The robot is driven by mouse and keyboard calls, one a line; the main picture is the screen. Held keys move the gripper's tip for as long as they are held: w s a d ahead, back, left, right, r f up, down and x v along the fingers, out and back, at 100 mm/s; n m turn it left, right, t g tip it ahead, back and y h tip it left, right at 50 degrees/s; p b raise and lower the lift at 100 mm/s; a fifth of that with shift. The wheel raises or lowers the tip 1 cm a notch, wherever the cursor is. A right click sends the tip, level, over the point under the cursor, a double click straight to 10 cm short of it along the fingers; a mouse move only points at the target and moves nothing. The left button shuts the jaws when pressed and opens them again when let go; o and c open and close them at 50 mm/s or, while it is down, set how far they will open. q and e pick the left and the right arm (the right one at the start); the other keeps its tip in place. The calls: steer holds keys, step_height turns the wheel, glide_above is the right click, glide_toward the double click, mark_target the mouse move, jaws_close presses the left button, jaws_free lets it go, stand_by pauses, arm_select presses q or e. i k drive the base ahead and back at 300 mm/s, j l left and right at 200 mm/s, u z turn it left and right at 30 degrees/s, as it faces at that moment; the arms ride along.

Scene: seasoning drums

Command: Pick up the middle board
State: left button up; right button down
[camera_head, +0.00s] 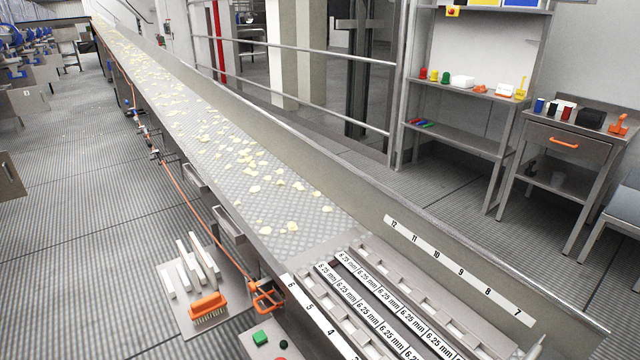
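Several long grey slotted boards lie side by side at the near end of the conveyor trough, with white strips reading "6.25 mm" along them. One labelled strip (373,322) runs left of another labelled strip (389,294), with a dark gap between them. I cannot tell which piece is the middle board. The near ends of the boards run out of the picture at the bottom. Neither of my grippers can be made out; a small pale pointed part at the bottom right edge is too cut off to identify.
The long conveyor (232,150) carries scattered pale yellow chips. A numbered side wall (450,262) borders the boards on the right. Shelves (462,90) and a side table (572,117) stand behind.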

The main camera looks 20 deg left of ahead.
mark_target(188, 265)
steer(key=u, duration=1.4)
